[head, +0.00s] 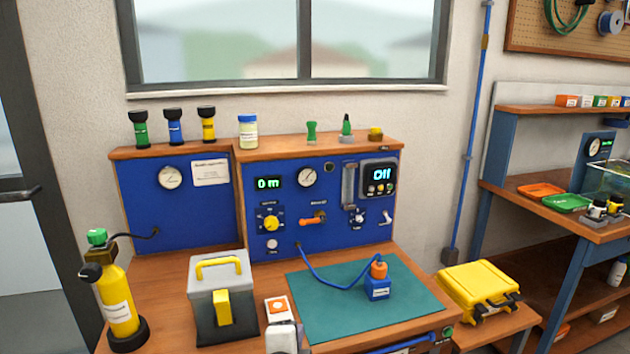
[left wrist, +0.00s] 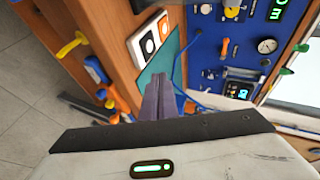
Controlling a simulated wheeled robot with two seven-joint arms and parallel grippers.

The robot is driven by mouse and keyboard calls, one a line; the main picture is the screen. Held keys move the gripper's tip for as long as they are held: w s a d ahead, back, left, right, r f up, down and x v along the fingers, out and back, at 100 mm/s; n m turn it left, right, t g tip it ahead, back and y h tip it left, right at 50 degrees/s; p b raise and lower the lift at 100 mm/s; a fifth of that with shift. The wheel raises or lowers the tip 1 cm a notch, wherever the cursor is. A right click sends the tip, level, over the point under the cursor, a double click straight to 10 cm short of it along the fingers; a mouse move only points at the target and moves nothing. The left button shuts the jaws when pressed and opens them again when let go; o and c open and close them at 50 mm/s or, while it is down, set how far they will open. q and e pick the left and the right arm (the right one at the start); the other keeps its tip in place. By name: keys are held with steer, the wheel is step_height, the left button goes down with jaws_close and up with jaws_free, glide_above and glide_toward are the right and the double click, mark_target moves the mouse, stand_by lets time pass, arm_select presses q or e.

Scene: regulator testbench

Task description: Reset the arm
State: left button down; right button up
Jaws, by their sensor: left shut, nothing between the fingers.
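My left gripper (head: 284,336) shows at the bottom edge of the head view, in front of the bench, just below a small white box with an orange top (head: 278,308). In the left wrist view its two dark fingers (left wrist: 160,92) are together with nothing between them. The wrist picture is turned on its side, with the blue test panel (left wrist: 228,60) beyond the fingers. My right gripper is in neither view.
A grey toolbox (head: 222,300), a yellow cylinder (head: 118,300) and a teal mat (head: 330,318) with a blue-and-orange regulator (head: 378,285) stand on the bench. A yellow case (head: 478,290) lies to the right. Much of the mat is clear.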

arm_select(q)
steer(key=s+a+f+n+g+y, duration=0.1)
steer(key=s+a+f+n+g, duration=0.1)
steer(key=s+a+f+n, duration=0.45)
steer(key=s+a+f+n+g, duration=0.2)
steer(key=s+a+g, duration=0.1)
steer(key=s, duration=0.7)
steer(key=s+a+n+g, duration=0.2)
steer(key=s+a+n, duration=0.2)
steer(key=s, duration=0.6)
steer(key=s+a+n+g, duration=0.25)
steer(key=s+a, duration=0.25)
steer(key=s, duration=0.5)
steer(key=w+d+f+t+h, duration=0.1)
steer(key=d+f+t, duration=0.1)
steer(key=f, duration=0.4)
steer(key=w+d+f+t, duration=0.2)
steer(key=d+f+t, duration=0.1)
steer(key=f, duration=0.4)
steer(key=shift+d+n+h, duration=0.25)
steer(key=shift+n+h, duration=0.15)
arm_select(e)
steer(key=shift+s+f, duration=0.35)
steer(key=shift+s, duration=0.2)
